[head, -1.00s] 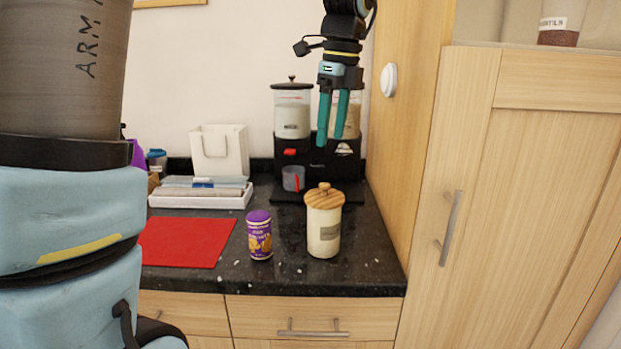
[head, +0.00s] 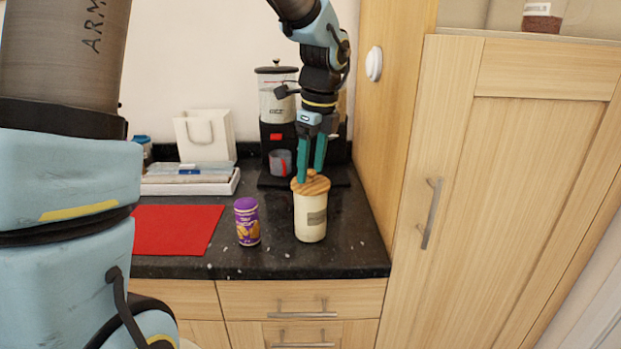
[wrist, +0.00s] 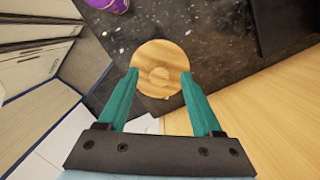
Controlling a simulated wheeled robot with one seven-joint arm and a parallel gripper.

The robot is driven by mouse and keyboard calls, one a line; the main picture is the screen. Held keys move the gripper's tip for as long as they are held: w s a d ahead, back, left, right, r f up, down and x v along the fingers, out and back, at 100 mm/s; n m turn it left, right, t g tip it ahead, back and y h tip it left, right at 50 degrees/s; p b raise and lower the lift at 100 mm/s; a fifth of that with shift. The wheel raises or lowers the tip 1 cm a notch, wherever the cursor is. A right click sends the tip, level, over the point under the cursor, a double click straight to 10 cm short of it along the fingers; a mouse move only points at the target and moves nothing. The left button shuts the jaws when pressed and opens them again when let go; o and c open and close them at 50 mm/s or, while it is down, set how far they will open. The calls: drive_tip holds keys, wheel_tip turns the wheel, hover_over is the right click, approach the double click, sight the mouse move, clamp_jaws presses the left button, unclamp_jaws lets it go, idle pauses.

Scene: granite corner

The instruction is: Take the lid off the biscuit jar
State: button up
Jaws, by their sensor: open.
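My gripper (head: 309,178) has two teal fingers and is open, pointing down just above the lid. In the wrist view the fingertips (wrist: 159,73) lie on either side of the knob, apart from it. I cannot tell exactly how far above the lid they are.
A purple-topped biscuit tin (head: 247,222) stands left of the jar. A red mat (head: 175,230) lies further left. A black dispenser (head: 277,130) stands behind, with a white tray (head: 190,187) and white bag (head: 205,137) to its left. A tall wooden cupboard (head: 500,180) bounds the right.

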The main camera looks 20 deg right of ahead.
clamp_jaws()
idle(0.5)
